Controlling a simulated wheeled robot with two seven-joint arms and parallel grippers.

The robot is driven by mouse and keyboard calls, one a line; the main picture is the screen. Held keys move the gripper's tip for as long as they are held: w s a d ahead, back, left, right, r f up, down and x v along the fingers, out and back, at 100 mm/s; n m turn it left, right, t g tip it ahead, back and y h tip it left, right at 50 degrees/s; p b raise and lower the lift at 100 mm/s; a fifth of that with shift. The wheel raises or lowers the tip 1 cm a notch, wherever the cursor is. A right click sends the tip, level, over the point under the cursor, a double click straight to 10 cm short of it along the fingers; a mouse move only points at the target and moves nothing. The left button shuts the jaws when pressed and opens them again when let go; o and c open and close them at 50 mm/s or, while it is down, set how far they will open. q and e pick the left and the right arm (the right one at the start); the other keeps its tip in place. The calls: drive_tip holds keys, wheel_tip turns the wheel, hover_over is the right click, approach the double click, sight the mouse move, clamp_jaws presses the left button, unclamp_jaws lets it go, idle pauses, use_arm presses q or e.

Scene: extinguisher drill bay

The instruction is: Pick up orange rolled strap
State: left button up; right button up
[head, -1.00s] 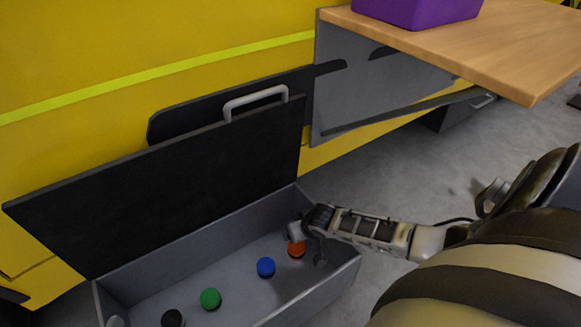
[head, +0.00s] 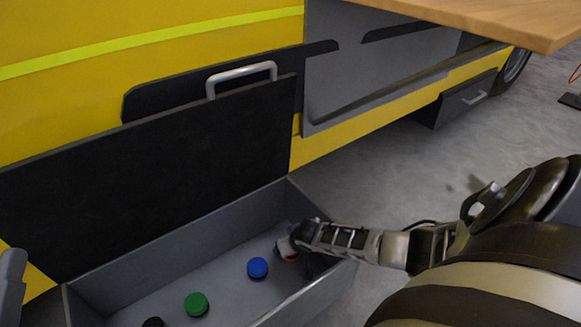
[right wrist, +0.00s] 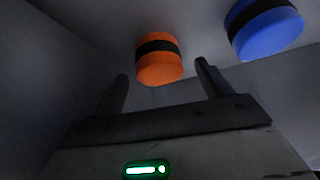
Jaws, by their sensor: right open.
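The orange rolled strap (right wrist: 159,66) has a dark band around its middle and sits in the grey box (head: 150,249). In the right wrist view it lies just ahead of the fingertips, roughly centred between them and not gripped. In the head view the strap is mostly hidden behind my right gripper (head: 291,248), which reaches down into the right end of the box. The right gripper (right wrist: 161,82) is open and empty. A grey part at the left edge of the head view may be my left arm; its jaws cannot be made out.
A blue roll (head: 257,267) lies near the orange one, also in the right wrist view (right wrist: 265,27). A green roll (head: 196,304) and a black roll (head: 153,322) lie farther left. The raised black lid (head: 150,185) stands behind. A wooden tabletop (head: 500,20) overhangs at upper right.

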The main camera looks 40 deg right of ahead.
drive_tip(key=shift+b+x, duration=0.7)
drive_tip(key=shift+x, duration=0.55)
use_arm(q)
drive_tip(key=r+m+h, duration=0.1)
drive_tip(key=m, duration=0.1)
drive_tip(key=s+r+m+h, duration=0.1)
drive_tip(key=r+m+h, duration=0.1)
drive_tip(key=shift+s+r+t, duration=0.1)
drive_tip(key=shift+r+t, duration=0.1)
drive_tip(key=shift+t, duration=0.2)
use_arm(e)
drive_tip(key=c, duration=1.2)
drive_tip(key=shift+r, duration=0.1)
